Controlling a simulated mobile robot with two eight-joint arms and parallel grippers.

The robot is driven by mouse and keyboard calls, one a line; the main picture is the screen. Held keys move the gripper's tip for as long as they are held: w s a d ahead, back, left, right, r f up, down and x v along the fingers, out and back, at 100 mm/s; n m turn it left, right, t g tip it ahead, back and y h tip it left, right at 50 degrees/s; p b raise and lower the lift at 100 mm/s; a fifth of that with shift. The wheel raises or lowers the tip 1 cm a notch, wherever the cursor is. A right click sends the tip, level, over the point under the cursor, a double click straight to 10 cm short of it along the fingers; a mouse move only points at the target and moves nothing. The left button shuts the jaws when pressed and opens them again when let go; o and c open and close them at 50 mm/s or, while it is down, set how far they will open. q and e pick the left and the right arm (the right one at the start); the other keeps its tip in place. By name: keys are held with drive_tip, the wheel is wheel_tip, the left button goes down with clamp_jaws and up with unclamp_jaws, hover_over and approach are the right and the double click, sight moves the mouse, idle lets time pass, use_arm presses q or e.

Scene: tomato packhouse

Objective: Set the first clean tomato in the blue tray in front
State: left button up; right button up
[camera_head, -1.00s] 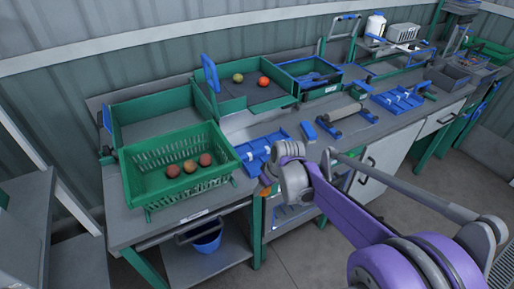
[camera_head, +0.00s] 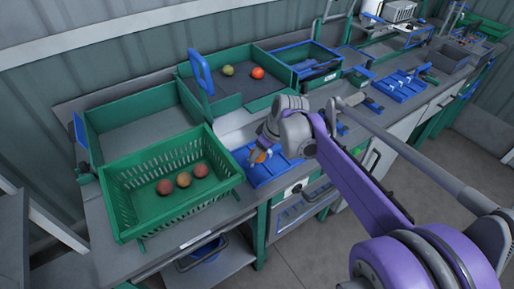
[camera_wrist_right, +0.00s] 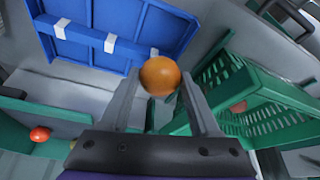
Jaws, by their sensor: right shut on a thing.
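An orange tomato (camera_wrist_right: 160,76) is held between the two fingers of my right gripper (camera_wrist_right: 160,92). In the head view the same gripper (camera_head: 261,155) and a little of the tomato show over the left part of the blue tray (camera_head: 284,171) on the bench. The blue tray also shows in the right wrist view (camera_wrist_right: 120,38), with white clips on it; the tomato appears apart from it. My left gripper is in neither view.
A green slatted basket (camera_head: 140,224) with several reddish tomatoes (camera_head: 183,180) stands left of the tray. A green-walled bin (camera_head: 232,105) behind holds a yellow-green and a red tomato. Another blue tray (camera_head: 398,92) lies further right.

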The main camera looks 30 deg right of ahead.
drive_tip(key=shift+s+f, duration=0.2)
drive_tip(key=shift+f, duration=0.2)
drive_tip(key=shift+f+b, duration=0.35)
drive_tip(key=shift+b, duration=0.05)
wheel_tip(320, 180, down, 3)
drive_tip(key=shift+w+r+b, duration=0.15)
drive_tip(key=shift+r+b, duration=0.05)
drive_tip(key=shift+b, duration=0.75)
drive_tip(key=shift+f+b, duration=0.65)
drive_tip(key=shift+f, duration=0.6)
drive_tip(key=o, duration=1)
